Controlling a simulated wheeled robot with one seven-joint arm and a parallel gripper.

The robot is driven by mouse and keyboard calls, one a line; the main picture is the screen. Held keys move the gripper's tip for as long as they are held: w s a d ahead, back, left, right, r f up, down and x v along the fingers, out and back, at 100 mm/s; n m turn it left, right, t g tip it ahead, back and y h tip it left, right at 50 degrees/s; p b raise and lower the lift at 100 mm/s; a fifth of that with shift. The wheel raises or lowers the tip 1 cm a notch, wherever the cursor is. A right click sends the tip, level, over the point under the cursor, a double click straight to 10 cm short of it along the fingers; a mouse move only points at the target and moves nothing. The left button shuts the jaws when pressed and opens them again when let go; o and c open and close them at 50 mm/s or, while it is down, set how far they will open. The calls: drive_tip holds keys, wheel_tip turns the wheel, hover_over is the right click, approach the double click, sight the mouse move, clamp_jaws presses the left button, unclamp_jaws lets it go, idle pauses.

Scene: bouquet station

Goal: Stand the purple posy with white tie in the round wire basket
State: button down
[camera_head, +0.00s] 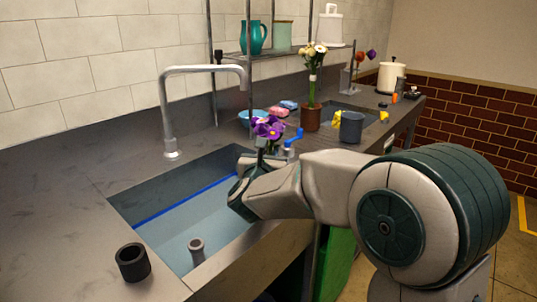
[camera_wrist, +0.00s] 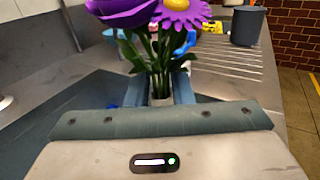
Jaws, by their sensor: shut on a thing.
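The purple posy (camera_head: 268,127) is upright in my gripper (camera_head: 260,160), above the right rim of the sink. In the wrist view my gripper (camera_wrist: 160,92) is shut on its green stems, and the posy (camera_wrist: 150,50) stands between the two fingers. A pale band, seemingly the white tie, shows low on the stems between the fingers. Its purple heads, one with a yellow centre, rise over the jaws. I cannot make out a round wire basket for certain in either view.
The sink (camera_head: 135,206) with a tall tap (camera_head: 168,120) lies left of my gripper. Beyond are a brown pot (camera_head: 310,118) of pale flowers, a grey cup (camera_head: 351,127) and a blue bowl (camera_head: 247,117). A black cup (camera_head: 132,262) stands front left. The left counter is mostly clear.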

drive_tip(key=shift+f+b, duration=1.55)
drive_tip(key=shift+b, duration=0.45)
drive_tip(key=c, duration=0.6)
unclamp_jaws()
drive_tip(key=shift+o, duration=0.2)
drive_tip(key=shift+s+a+b, duration=0.2)
drive_tip(key=shift+s+b, duration=0.5)
drive_tip(key=shift+s, duration=0.55)
drive_tip(key=shift+s+a+b, duration=0.15)
drive_tip(key=shift+s+b, duration=0.5)
drive_tip(key=shift+s, duration=0.6)
drive_tip(key=shift+s, duration=0.1)
drive_tip(key=shift+s+a+f+b, duration=0.15)
drive_tip(key=shift+s+b, duration=0.2)
drive_tip(key=shift+s, duration=0.2)
drive_tip(key=shift+s+a+f+b, duration=0.1)
drive_tip(key=shift+s+a+b, duration=0.1)
drive_tip(key=shift+s+b, duration=0.3)
drive_tip(key=shift+s+a+f+b, duration=0.15)
drive_tip(key=shift+s+b, duration=0.1)
drive_tip(key=shift+s, duration=0.35)
